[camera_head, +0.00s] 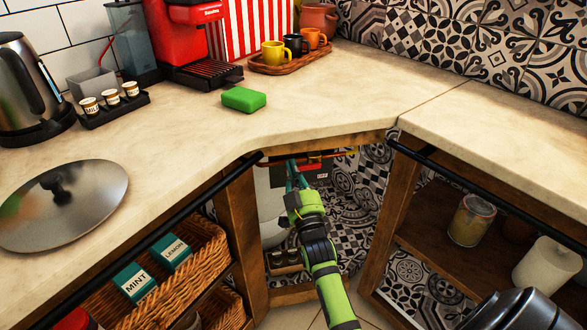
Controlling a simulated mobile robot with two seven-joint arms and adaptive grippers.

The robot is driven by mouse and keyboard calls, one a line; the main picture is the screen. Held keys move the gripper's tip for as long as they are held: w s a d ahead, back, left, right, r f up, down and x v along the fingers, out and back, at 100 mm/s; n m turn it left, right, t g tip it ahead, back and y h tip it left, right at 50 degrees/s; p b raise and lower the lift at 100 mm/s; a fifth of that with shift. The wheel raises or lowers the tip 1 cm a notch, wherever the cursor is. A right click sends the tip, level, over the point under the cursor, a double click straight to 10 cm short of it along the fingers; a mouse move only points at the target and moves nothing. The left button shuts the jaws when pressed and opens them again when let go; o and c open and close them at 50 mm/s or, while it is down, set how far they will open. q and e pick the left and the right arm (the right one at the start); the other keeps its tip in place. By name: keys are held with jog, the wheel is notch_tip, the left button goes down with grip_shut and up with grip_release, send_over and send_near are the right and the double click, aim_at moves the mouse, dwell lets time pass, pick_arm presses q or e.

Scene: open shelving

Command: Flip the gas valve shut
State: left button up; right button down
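My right arm, green and black, reaches into the open corner cabinet under the counter. Its gripper (296,178) is at the top of the opening, just below a copper pipe (335,154). The fingers are small and dark against the clutter there, so I cannot tell whether they are open or shut, or whether they touch anything. I cannot make out the gas valve clearly; the gripper and the counter edge may hide it. A whitish cylinder (271,207) stands behind the gripper on the left. My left gripper is not in view.
Wooden posts and black rails (425,160) frame the narrow opening on both sides. A wicker basket (200,262) is at the left, and a shelf with a jar (472,220) and paper roll (546,266) at the right. A green sponge (243,99) lies on the counter.

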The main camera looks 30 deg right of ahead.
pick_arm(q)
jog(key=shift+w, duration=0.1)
pick_arm(e)
jog(key=shift+f+n, duration=0.2)
jog(key=shift+n, duration=0.2)
pick_arm(q)
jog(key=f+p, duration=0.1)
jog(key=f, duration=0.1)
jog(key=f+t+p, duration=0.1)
jog(key=p, duration=0.1)
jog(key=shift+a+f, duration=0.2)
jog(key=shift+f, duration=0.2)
pick_arm(e)
jog(key=s+d+f+n+g+y, duration=0.1)
jog(key=f+n+y, duration=0.5)
jog(key=n, duration=1.1)
jog(key=shift+d+f+g, duration=0.5)
jog(key=shift+d+f, duration=0.2)
jog(key=shift+d, duration=0.45)
jog(key=shift+s, duration=0.15)
